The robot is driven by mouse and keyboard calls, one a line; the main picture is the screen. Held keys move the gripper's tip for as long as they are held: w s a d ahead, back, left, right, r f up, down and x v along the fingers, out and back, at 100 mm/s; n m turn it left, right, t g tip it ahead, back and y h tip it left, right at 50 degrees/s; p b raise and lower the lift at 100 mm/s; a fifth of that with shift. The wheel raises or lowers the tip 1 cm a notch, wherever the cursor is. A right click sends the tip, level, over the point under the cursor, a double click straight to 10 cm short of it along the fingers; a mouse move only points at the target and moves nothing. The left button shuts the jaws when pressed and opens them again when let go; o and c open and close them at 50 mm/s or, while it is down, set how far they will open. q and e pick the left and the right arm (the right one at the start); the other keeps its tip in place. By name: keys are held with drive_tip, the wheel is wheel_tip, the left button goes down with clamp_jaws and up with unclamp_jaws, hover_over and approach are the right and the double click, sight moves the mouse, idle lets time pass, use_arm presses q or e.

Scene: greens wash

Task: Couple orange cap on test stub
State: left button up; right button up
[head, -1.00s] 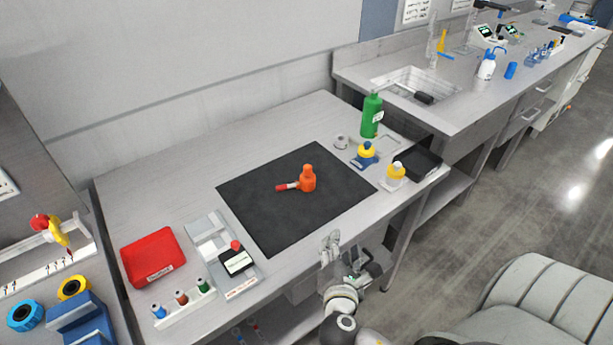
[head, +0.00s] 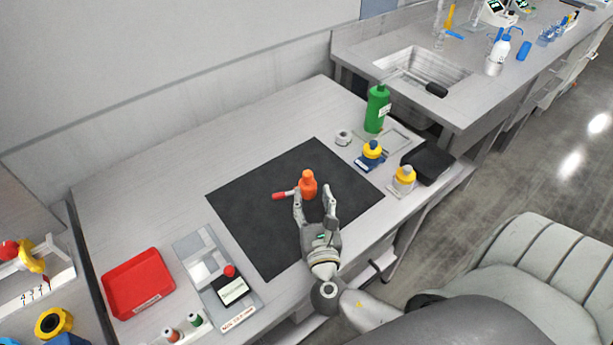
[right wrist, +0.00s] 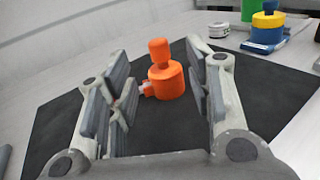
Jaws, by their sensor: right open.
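The orange cap piece (head: 308,187) stands upright on the black mat (head: 250,215), with a narrower orange top and a short pale side arm ending in red (head: 279,196). My right gripper (head: 315,197) is open and empty just in front of it. In the right wrist view the orange piece (right wrist: 165,80) shows between and beyond the open fingers (right wrist: 160,95), with no visible grip on it. I cannot tell for sure which thing is the test stub. A grey fixture (head: 200,262) with a black display box and red knob (head: 230,271) stands left of the mat. My left gripper is not in view.
A red tray (head: 139,284) lies at the left.

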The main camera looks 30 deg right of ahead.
sight(308, 180)
drive_tip(key=shift+r+x, duration=0.25)
drive_tip(key=shift+x, duration=0.9)
drive_tip(key=shift+w+d+f+p, duration=0.1)
drive_tip(key=shift+w+d+p, duration=0.05)
drive_tip(key=shift+w+p, duration=0.15)
drive_tip(key=shift+w+d, duration=0.15)
drive_tip(key=shift+w, duration=0.15)
drive_tip(key=x, duration=0.2)
drive_tip(key=p+x, duration=0.1)
drive_tip(key=x, duration=0.1)
drive_tip(key=shift+f+p, duration=0.25)
drive_tip(key=shift+p, duration=0.05)
drive_tip(key=shift+w+f, duration=0.1)
drive_tip(key=shift+w, duration=0.05)
drive_tip(key=shift+w+d, duration=0.1)
drive_tip(key=shift+c, duration=1.3)
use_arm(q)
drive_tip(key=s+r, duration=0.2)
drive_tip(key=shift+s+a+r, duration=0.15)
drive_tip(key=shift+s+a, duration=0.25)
use_arm(e)
clamp_jaws()
